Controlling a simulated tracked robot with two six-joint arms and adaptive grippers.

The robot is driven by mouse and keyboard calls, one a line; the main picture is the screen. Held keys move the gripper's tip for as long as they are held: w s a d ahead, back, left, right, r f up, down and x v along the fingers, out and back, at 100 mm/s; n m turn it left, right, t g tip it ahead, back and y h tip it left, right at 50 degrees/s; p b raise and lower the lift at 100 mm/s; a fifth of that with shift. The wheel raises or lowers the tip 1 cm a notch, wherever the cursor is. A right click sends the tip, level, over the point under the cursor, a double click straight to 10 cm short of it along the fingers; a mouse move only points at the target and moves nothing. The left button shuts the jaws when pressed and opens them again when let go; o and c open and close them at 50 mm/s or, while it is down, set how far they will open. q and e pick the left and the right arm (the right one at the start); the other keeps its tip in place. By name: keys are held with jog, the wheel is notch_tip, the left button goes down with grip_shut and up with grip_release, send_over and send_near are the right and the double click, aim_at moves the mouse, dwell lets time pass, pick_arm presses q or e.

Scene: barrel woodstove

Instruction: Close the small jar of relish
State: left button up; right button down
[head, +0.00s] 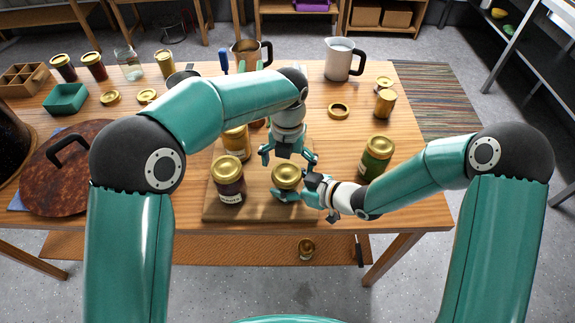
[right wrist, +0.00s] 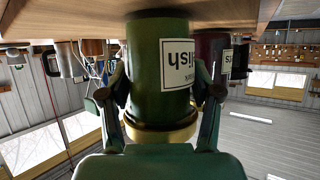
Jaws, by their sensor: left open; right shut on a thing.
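The relish jar (right wrist: 177,70) is green glass with a white label, seen upside down in the right wrist view. A gold lid (right wrist: 165,138) sits on its mouth; I cannot tell how tight it is. In the head view the gold lid (head: 286,172) shows from above, near the front of the wooden board. My right gripper (head: 297,187) is shut on the jar, with fingers on both sides of it. My left gripper (head: 289,157) is open, pointing down just behind and above the lid, apparently apart from it.
Another green jar (head: 377,160) stands right, near my right arm. A gold ring lid (head: 338,111) lies behind. The table's front edge is close.

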pick_arm(q)
jog(key=shift+r, duration=1.75)
